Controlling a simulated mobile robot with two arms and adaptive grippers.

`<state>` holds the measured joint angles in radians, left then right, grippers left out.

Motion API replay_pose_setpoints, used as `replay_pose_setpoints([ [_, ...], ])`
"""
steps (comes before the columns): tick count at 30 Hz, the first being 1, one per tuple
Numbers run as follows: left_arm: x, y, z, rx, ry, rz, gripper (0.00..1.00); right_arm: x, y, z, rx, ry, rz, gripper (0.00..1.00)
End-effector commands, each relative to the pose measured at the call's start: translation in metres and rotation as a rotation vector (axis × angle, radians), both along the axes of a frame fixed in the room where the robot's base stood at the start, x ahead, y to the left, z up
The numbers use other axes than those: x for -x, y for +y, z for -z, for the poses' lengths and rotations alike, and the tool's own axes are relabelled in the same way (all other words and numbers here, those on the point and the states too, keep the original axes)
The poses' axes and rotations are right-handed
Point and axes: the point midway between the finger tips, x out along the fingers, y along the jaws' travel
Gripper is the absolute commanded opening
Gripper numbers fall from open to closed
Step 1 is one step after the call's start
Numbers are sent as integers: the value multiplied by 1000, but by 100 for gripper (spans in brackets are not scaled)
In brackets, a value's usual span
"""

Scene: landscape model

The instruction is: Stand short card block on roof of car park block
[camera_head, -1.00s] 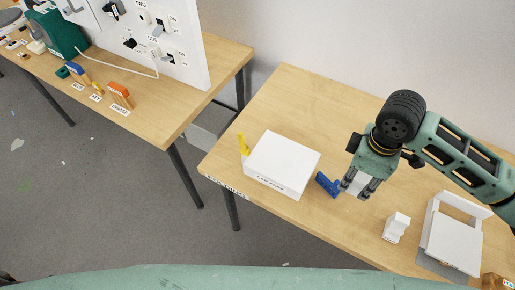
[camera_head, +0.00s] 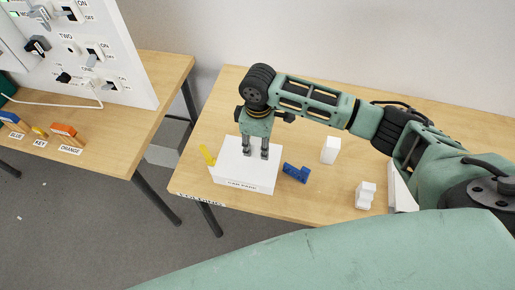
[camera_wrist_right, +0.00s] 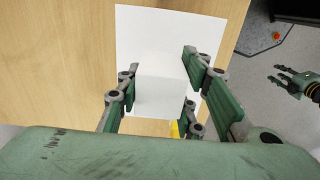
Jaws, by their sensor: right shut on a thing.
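The car park block (camera_head: 232,178) is a broad, low white box with a label on its front, on the right-hand table. My right gripper (camera_head: 257,153) points down over its roof. In the wrist view the right gripper (camera_wrist_right: 160,88) is shut on a pale white block, the short card block (camera_wrist_right: 162,88), with the roof (camera_wrist_right: 150,30) below it. White on white hides the block's edges, so I cannot tell whether it touches the roof. My left gripper (camera_wrist_right: 284,77) shows at the right of the wrist view, fingers apart and empty, away from the table.
A yellow piece (camera_head: 207,155) stands at the car park's left. A blue piece (camera_head: 297,173) lies at its right. A white upright block (camera_head: 330,150) and a stepped white block (camera_head: 365,195) stand farther right. Behind my arm is a partly hidden white piece (camera_head: 400,192).

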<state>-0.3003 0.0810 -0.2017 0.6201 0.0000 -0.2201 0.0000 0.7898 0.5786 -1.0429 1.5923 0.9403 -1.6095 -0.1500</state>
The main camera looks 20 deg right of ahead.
Motion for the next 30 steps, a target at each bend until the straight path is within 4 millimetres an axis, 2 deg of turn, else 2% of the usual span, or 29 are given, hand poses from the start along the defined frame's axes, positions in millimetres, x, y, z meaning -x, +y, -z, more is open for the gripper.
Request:
replay_pose_setpoints([
  [10, -1, 3, -13, -3, -1, -3, 31, 0, 1, 39, 1, 2, 0, 23],
  [22, -1, 0, -12, 0, -1, -3, 31, 0, 1, 45, 0, 1, -1, 23],
  [23, -1, 0, -12, 0, -1, -3, 31, 0, 1, 45, 0, 0, -2, 37],
  [28, -1, -2, -12, 3, -2, -3, 31, 0, 1, 44, 1, 1, -1, 52],
  [30, -1, -2, -12, 3, -2, -2, 31, 0, 1, 44, 1, 1, -1, 53],
])
